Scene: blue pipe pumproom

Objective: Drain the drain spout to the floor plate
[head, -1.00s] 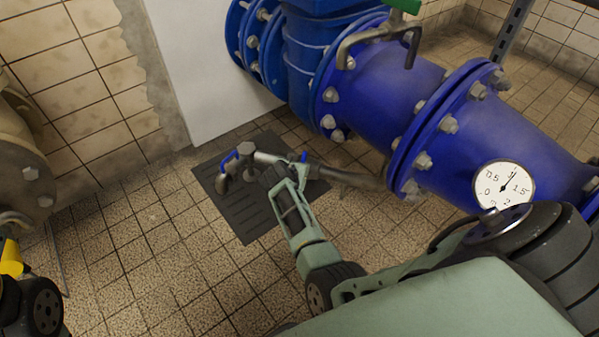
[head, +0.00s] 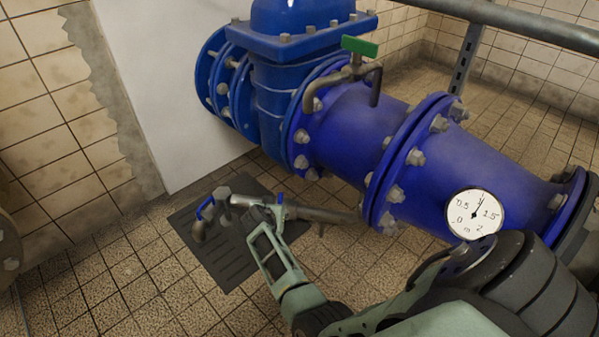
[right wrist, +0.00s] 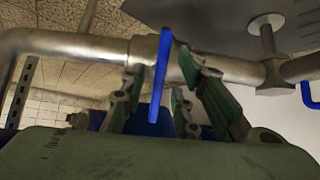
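The drain spout (head: 199,230) is a dull metal tap at the end of a low metal pipe (head: 325,214), with a blue handle (head: 205,208). Its mouth points down above the dark slotted floor plate (head: 226,268). No water shows. A second blue lever (head: 280,199) is on the pipe, beside my right gripper (head: 262,214). In the right wrist view this lever (right wrist: 160,75) stands between the two fingers of my right gripper (right wrist: 160,72), which are apart with gaps on both sides. My left gripper is out of view.
A large blue flanged pipe (head: 345,130) with a gauge (head: 474,214) runs behind my right arm. A green-handled tap (head: 359,47) sits on top of it. A white panel (head: 160,100) stands behind. Tiled floor left of the plate is clear.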

